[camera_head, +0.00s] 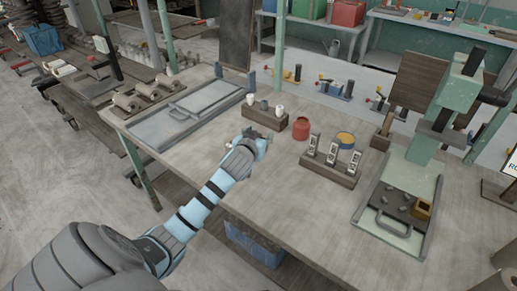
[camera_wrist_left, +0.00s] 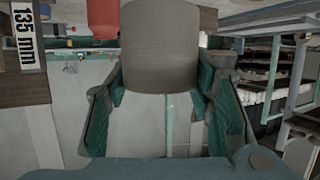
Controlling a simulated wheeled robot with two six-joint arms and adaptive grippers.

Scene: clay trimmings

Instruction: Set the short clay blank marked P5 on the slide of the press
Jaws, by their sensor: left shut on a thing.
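My left gripper (camera_head: 258,146) is over the table, just in front of a small wooden rack (camera_head: 263,119). In the left wrist view it (camera_wrist_left: 160,105) is shut on a short grey-brown clay blank (camera_wrist_left: 160,45). No P5 mark shows on its visible side. In the head view the gripper hides most of what it holds. The green press (camera_head: 450,98) stands at the right. Its slide (camera_head: 399,236), with a grey handle, reaches out in front of it. My right gripper is not in view.
A wooden stand (camera_head: 329,174) with several labelled uprights, a red jar (camera_head: 300,129) and a yellow-topped can (camera_head: 345,141) stand between my left gripper and the press. A framed grey tray (camera_head: 180,117) lies at the left. The table's front middle is clear.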

